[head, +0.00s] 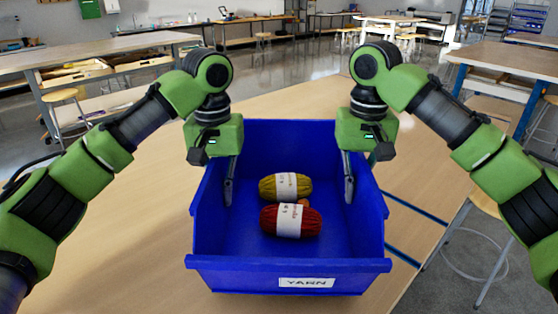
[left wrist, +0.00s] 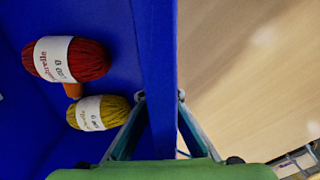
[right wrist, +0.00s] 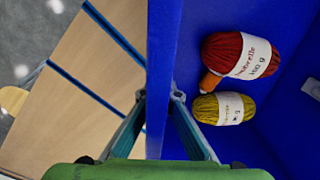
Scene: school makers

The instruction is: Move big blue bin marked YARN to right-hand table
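The big blue bin (head: 290,264) has a white YARN label (head: 306,283) on its front. It is upright over the wooden table (head: 145,200); whether its base touches the table is hidden. Inside lie a red yarn skein (head: 272,221), an olive-yellow skein (head: 271,187) and a small orange item (left wrist: 74,90), partly hidden. My left gripper (left wrist: 161,97) has a finger on each side of the bin's left wall and looks closed on it. My right gripper (right wrist: 159,97) straddles the right wall the same way.
Blue strips (head: 416,207) cross the wooden surface right of the bin. A table with blue legs (head: 505,62) stands at the back right, with a stool (head: 485,202) nearer. Another table (head: 95,50) and stool (head: 62,97) stand at the left. Grey floor lies between.

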